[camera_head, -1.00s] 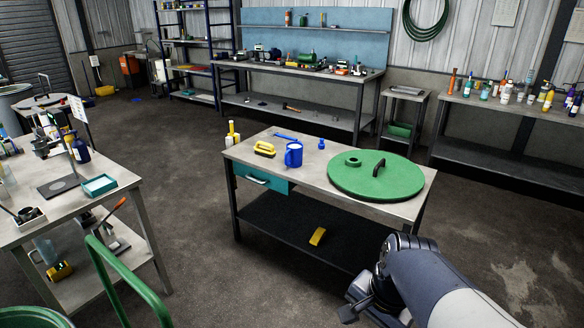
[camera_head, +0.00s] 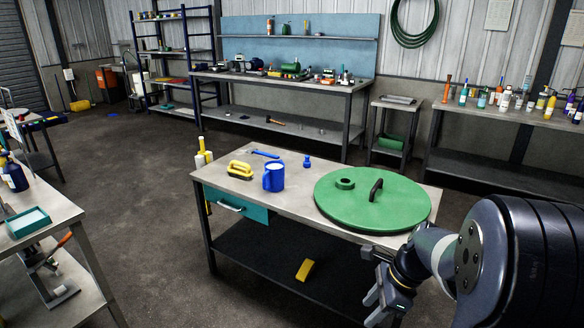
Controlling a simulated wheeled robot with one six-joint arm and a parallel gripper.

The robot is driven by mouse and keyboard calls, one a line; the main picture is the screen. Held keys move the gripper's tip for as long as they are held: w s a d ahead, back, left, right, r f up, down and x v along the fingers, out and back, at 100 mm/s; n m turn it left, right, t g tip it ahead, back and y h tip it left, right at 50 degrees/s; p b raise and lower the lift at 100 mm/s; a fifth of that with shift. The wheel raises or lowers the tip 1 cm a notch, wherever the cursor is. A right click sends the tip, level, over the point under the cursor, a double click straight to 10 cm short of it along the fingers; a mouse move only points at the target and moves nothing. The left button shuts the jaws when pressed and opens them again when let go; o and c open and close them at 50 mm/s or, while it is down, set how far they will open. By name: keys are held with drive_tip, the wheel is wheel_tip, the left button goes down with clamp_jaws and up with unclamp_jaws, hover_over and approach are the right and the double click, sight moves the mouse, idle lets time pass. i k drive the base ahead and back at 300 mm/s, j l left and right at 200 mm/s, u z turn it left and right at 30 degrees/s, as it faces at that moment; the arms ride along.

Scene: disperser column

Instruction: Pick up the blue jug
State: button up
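The blue jug (camera_head: 274,178) stands upright on the workbench (camera_head: 300,207), left of the middle of the top. Its handle points left and its open top shows a pale inside. My gripper (camera_head: 371,308) is low at the right, in front of the bench's near edge and below its top. It is well apart from the jug, its fingers spread with nothing seen between them.
A large green lid (camera_head: 345,213) with a black handle covers the bench's right part. A yellow-handled brush (camera_head: 240,170), a small blue bottle (camera_head: 307,162) and a blue tool (camera_head: 265,153) lie or stand near the jug. Another table (camera_head: 45,212) is at left.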

sight(273, 178)
drive_tip(key=i+j+z, duration=0.3)
drive_tip(key=i+j, duration=0.15)
drive_tip(key=i, duration=0.15)
drive_tip(key=i+j+z, duration=0.3)
drive_tip(key=i+j, duration=0.25)
drive_tip(key=i+j+z, duration=0.25)
drive_tip(key=i+j, duration=0.2)
drive_tip(key=j, duration=0.25)
drive_tip(key=i+j+z, duration=0.1)
drive_tip(key=j, duration=0.5)
drive_tip(key=i+j+z, duration=0.1)
drive_tip(key=j, duration=0.45)
drive_tip(key=i+j+z, duration=0.15)
drive_tip(key=j, duration=0.5)
